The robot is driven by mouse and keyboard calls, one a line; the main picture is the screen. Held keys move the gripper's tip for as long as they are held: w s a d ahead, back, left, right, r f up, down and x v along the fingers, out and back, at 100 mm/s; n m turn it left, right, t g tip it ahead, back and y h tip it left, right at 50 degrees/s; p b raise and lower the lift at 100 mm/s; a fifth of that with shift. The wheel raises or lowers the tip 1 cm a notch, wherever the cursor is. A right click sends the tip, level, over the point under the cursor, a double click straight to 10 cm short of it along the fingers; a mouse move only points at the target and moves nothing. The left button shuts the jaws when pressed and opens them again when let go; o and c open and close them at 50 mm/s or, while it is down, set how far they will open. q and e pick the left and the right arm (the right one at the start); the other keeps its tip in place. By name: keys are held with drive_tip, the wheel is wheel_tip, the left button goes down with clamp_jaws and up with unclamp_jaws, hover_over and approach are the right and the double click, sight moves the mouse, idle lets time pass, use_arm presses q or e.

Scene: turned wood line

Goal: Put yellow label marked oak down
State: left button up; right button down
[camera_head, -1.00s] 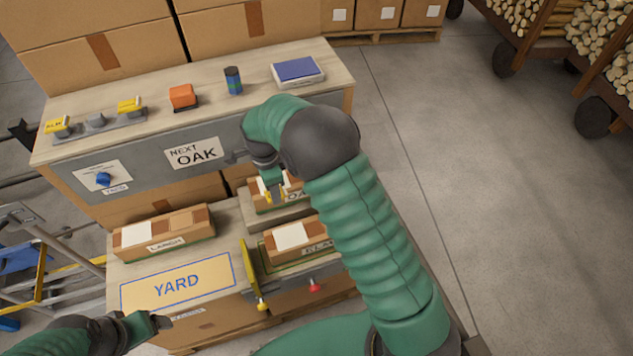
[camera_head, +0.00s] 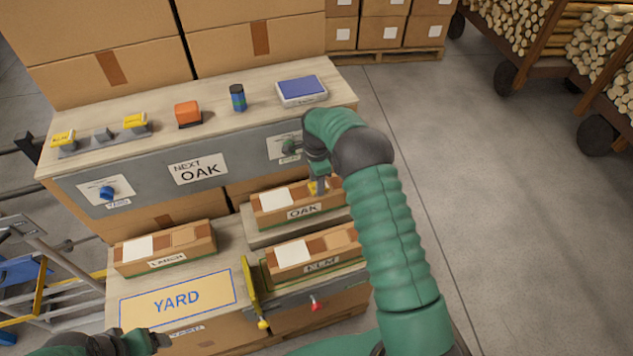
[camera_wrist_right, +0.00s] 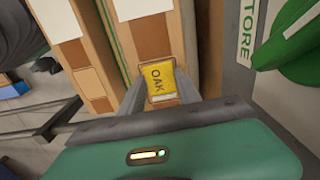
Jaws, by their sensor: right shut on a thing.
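My right gripper (camera_head: 317,188) is shut on the yellow label marked OAK (camera_wrist_right: 157,82). In the right wrist view the label's word shows between the two fingers. In the head view the gripper is over the right part of the box marked OAK (camera_head: 275,203), pointing down; I cannot tell whether the label touches the box. My left gripper (camera_head: 158,341) is at the bottom left, near the front of the YARD board (camera_head: 215,292); its fingers are too small to read.
Boxes marked LARCH (camera_head: 190,240) and ELM (camera_head: 345,240) stand nearby. The rear counter (camera_head: 205,110) carries other yellow labels (camera_head: 135,121), an orange block (camera_head: 188,112), a dark cylinder (camera_head: 237,97) and a blue-topped device (camera_head: 302,88). A green knob (camera_wrist_right: 300,45) is close to the right gripper.

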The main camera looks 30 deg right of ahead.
drive_tip(key=c, duration=1.3)
unclamp_jaws()
drive_tip(key=shift+d, duration=0.2)
drive_tip(key=o, duration=0.4)
drive_tip(key=shift+d, duration=0.25)
drive_tip(key=shift+o, duration=0.2)
drive_tip(key=shift+a+r, duration=0.1)
drive_tip(key=shift+a, duration=0.2)
wheel_tip(320, 180, up, 11)
drive_tip(key=s+a+n+t, duration=0.1)
drive_tip(key=s+a+n, duration=0.7)
drive_tip(key=s+n, duration=0.2)
drive_tip(key=s+a+n+t, duration=0.1)
drive_tip(key=s+a+n, duration=0.7)
drive_tip(key=s, duration=0.6)
drive_tip(key=shift+a+n+t+p, duration=0.15)
drive_tip(key=shift+n+t+p, duration=0.25)
drive_tip(key=shift+n, duration=0.8)
